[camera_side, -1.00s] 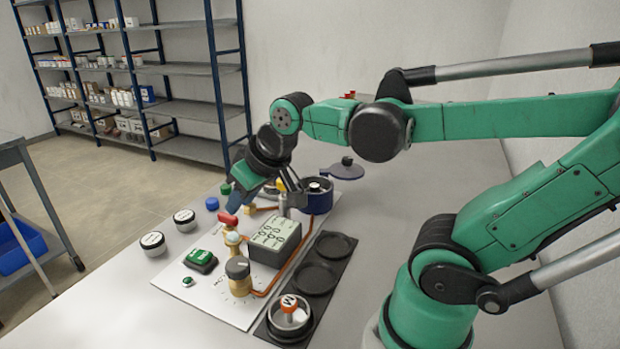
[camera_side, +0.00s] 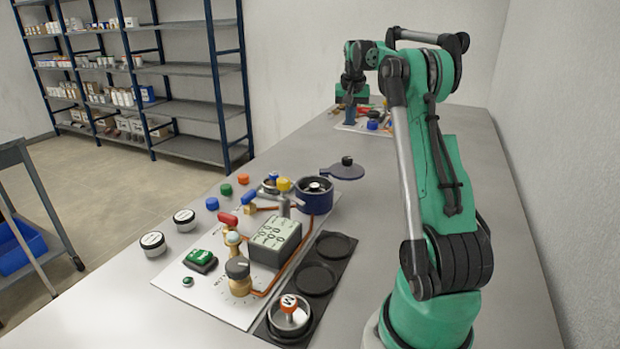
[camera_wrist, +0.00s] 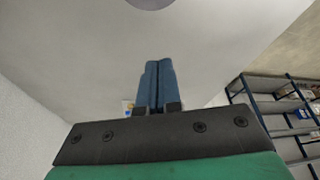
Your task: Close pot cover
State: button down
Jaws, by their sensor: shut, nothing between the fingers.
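The pot (camera_side: 314,197) is a dark blue round vessel at the back right of the white panel in the side view. Its dark cover (camera_side: 341,172) with a black knob (camera_side: 347,161) is swung out to the right of the rim, so the pot's mouth is uncovered and a light part shows inside. My gripper (camera_side: 350,115) is far behind the pot, over the far part of the table, and looks small there. In the wrist view its two blue fingers (camera_wrist: 156,88) are together with nothing between them. The pot does not show in the wrist view.
The white panel (camera_side: 215,297) carries a grey display box (camera_side: 274,241), valves and copper pipes. A dark tray (camera_side: 326,276) with round recesses lies to its right. White-lidded jars (camera_side: 153,243) stand at left. A second panel (camera_side: 365,127) lies beneath my gripper.

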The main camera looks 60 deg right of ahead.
jog(key=x, duration=0.9)
jog(key=shift+s+a, duration=0.25)
jog(key=shift+a, duration=0.4)
jog(key=shift+s+a, duration=0.2)
jog(key=shift+a, duration=0.5)
jog(key=shift+s+a, duration=0.25)
jog(key=shift+a, duration=0.4)
